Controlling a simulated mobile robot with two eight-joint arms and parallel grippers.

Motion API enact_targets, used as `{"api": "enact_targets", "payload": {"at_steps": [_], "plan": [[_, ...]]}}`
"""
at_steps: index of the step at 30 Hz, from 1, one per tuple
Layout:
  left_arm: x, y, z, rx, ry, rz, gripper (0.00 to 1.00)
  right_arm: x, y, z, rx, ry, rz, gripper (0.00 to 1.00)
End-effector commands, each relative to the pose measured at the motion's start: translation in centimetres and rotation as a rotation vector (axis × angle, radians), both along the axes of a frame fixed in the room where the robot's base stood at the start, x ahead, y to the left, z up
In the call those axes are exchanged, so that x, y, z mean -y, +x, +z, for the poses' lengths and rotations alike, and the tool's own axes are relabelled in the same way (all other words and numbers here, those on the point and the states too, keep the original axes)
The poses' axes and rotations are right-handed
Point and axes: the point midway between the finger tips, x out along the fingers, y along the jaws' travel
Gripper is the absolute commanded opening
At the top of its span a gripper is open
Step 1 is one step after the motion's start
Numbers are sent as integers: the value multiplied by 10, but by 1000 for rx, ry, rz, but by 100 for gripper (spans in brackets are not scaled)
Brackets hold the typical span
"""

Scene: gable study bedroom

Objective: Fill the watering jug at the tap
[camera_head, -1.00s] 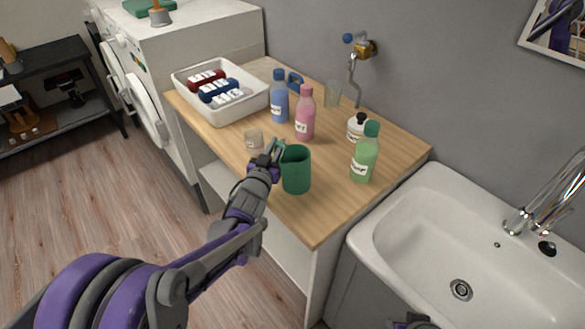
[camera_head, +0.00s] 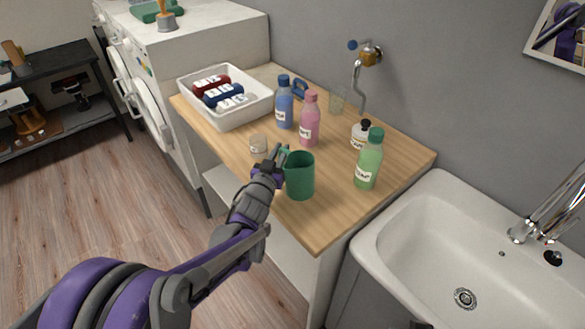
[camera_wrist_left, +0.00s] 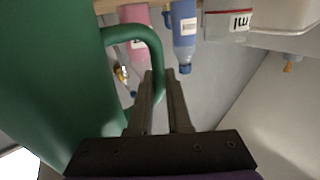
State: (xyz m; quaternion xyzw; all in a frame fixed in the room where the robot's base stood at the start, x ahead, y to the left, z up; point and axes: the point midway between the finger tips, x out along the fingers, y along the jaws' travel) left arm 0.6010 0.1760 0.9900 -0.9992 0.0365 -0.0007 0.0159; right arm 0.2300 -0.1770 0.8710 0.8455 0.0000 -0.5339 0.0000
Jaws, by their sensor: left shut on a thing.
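The green watering jug (camera_head: 301,178) is upright at the front part of the wooden worktop, seemingly standing on it. My left gripper (camera_head: 279,155) is shut on the jug's handle, on the jug's left side. In the left wrist view the jug (camera_wrist_left: 45,80) fills the left, and the gripper's fingers (camera_wrist_left: 160,75) are at its looped handle (camera_wrist_left: 155,50). The jug's inside bottom is hidden. A chrome tap (camera_head: 545,212) rises over the white sink (camera_head: 400,232) at the right. Another tap, with a brass body (camera_head: 370,54) and blue knob, is on the back wall. My right gripper is not clearly visible.
Near the jug stand a green bottle (camera_head: 369,160), a pink bottle (camera_head: 309,120), a blue bottle (camera_head: 284,103), a small white bottle (camera_head: 359,139) and a small glass jar (camera_head: 258,143). A white tray (camera_head: 232,121) holds labelled items. The sink basin looks empty.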

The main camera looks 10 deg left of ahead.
Motion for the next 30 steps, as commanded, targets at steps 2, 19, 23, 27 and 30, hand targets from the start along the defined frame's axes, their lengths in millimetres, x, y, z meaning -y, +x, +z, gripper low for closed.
{"api": "enact_targets", "payload": {"at_steps": [2, 19, 23, 27, 30], "plan": [[0, 0, 1, 0, 0, 0, 0, 0, 0, 0, 0, 0, 0, 34], [0, 0, 93, 0, 0, 0, 0, 0, 2, 11, 4, 0, 0, 34], [0, 0, 100, 0, 0, 0, 0, 0, 2, 11, 4, 0, 0, 34], [0, 0, 100, 0, 0, 0, 0, 0, 2, 11, 4, 0, 0, 34], [0, 0, 100, 0, 0, 0, 0, 0, 2, 11, 4, 0, 0, 34]]}}
